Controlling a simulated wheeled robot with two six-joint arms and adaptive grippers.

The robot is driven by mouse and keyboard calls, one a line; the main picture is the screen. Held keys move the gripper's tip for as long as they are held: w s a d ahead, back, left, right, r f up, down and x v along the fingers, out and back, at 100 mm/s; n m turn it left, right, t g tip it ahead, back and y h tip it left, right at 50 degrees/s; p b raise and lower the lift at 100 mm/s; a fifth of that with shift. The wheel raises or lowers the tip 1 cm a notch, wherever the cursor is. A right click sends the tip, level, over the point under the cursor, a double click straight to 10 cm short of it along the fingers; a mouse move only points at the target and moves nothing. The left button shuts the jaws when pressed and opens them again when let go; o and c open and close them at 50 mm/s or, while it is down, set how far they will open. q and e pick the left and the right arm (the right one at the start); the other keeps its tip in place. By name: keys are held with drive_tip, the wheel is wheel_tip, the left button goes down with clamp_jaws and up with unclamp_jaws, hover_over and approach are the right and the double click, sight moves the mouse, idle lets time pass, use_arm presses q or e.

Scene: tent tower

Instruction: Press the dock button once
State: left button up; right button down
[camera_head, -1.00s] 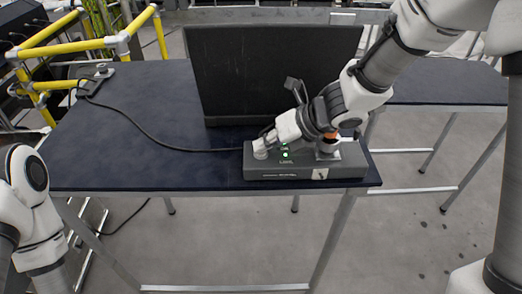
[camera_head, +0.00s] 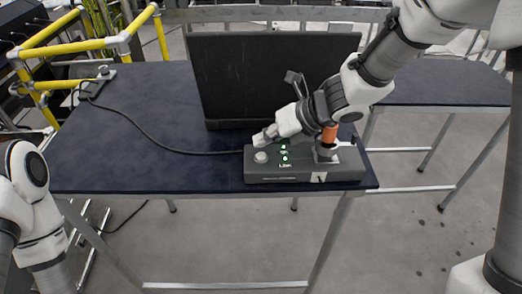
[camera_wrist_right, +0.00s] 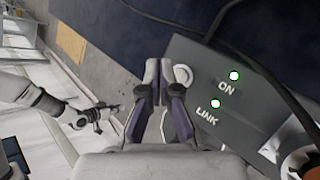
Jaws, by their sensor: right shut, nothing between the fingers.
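The grey dock box (camera_head: 300,175) lies near the table's front edge. Its pale round button (camera_head: 261,157) is at the left end of the top, uncovered in the head view. In the right wrist view the button (camera_wrist_right: 183,75) is just right of my fingertips. My right gripper (camera_head: 261,137) is shut and empty, just behind and above the button, with a small gap in the head view. The wrist view also shows its fingertips (camera_wrist_right: 160,68). Green lights show beside ON and LINK. My left gripper (camera_wrist_right: 103,114) is small in the wrist view; its opening is unclear.
An orange-handled part (camera_head: 329,134) stands on the box's right end, under my right arm. A dark monitor-like panel (camera_head: 265,80) stands behind. A black cable (camera_head: 150,135) runs left to a small unit (camera_head: 97,78). The table's left front (camera_head: 130,170) is clear.

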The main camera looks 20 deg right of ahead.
sight(264, 155)
drive_tip(key=shift+s+r+p, duration=0.1)
drive_tip(key=shift+r+p, duration=1.3)
drive_tip(key=shift+r, duration=0.6)
drive_tip(key=shift+f, duration=0.1)
